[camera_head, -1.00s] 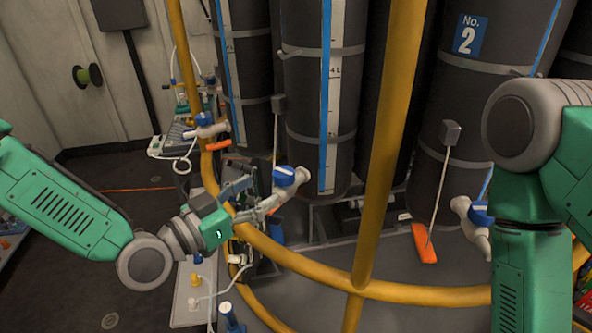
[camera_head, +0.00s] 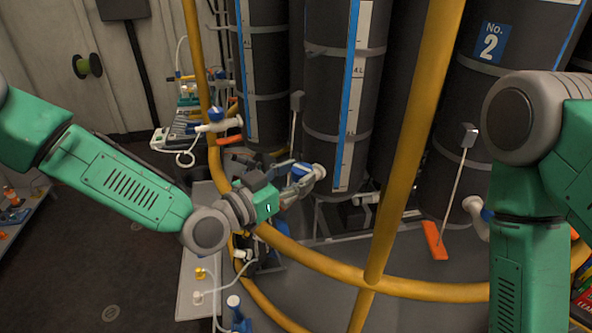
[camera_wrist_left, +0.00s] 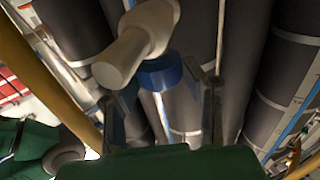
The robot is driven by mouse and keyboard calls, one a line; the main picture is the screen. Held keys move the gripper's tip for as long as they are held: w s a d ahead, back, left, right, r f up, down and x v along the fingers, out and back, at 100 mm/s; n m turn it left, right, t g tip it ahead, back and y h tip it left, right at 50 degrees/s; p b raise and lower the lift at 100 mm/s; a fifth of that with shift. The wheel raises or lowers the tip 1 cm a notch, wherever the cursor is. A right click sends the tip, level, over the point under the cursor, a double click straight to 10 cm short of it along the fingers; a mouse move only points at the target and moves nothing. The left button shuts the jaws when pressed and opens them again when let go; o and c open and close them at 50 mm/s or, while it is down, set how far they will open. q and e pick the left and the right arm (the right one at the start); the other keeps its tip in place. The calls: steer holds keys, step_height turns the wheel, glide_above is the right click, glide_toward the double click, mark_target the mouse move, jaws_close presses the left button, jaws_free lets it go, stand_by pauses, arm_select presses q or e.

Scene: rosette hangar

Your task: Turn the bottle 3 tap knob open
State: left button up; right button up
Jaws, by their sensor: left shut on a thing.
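A blue tap knob (camera_head: 301,169) sits on a pale tap (camera_head: 317,174) in front of the dark bottle with a white scale strip (camera_head: 352,95). No number shows on that bottle. My left gripper (camera_head: 291,176) is at this knob, its fingers around it. In the left wrist view, the blue knob (camera_wrist_left: 160,73) lies between the two fingers (camera_wrist_left: 163,98), below the pale tap body (camera_wrist_left: 135,45). The gripper is shut on the knob; the exact finger contact is partly hidden. My right arm stands at the right, its gripper out of the picture.
A yellow hoop rail (camera_head: 400,287) and upright pole (camera_head: 412,130) stand close to my left arm. Another blue-knobbed tap (camera_head: 216,114) is at the left. The bottle marked No. 2 (camera_head: 490,42) stands right, with an orange-ended lever (camera_head: 435,240) nearby. Dark floor (camera_head: 90,260) is open at left.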

arm_select(q)
steer(key=shift+w+a, duration=0.4)
steer(key=shift+a, duration=0.05)
steer(key=shift+d+r, duration=0.15)
steer(key=shift+d, duration=0.8)
steer(key=shift+c, duration=0.3)
steer(key=shift+w+d+f, duration=0.15)
steer(key=shift+w+f, duration=0.05)
steer(key=shift+c, duration=0.2)
arm_select(e)
steer(key=shift+w+d+f, duration=0.1)
steer(key=shift+d+f, duration=0.05)
steer(key=shift+d, duration=0.5)
arm_select(q)
steer(key=shift+f, duration=0.1)
